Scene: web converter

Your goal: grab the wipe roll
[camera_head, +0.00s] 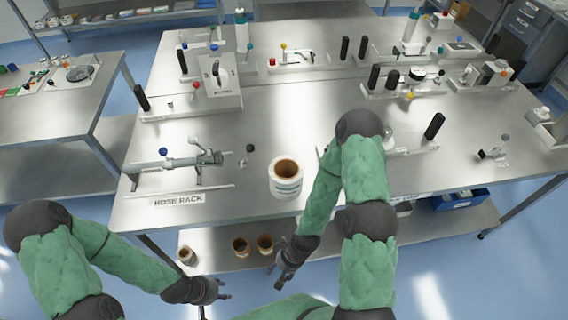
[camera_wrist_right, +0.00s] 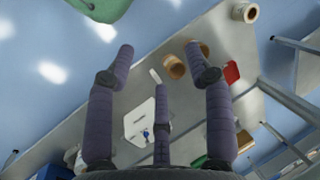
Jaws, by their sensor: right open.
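A white wipe roll (camera_head: 286,183) with a brown core stands upright near the front edge of the steel table, in the middle of the head view. My right gripper (camera_head: 281,280) hangs in front of the table edge, below and apart from this roll. The right wrist view shows the right gripper (camera_wrist_right: 160,75) with its fingers spread and nothing between them. My left gripper (camera_head: 217,291) is low at the left, away from the table; its fingers are too small to read. More rolls (camera_head: 241,246) (camera_head: 265,244) with brown cores stand on the lower shelf.
A smaller roll (camera_head: 187,256) stands at the left of the lower shelf (camera_head: 215,262). A hose rack sign (camera_head: 178,199) and metal fitting (camera_head: 205,157) lie left of the wipe roll. My right forearm passes close to its right. A blue bin (camera_head: 460,199) is under the table.

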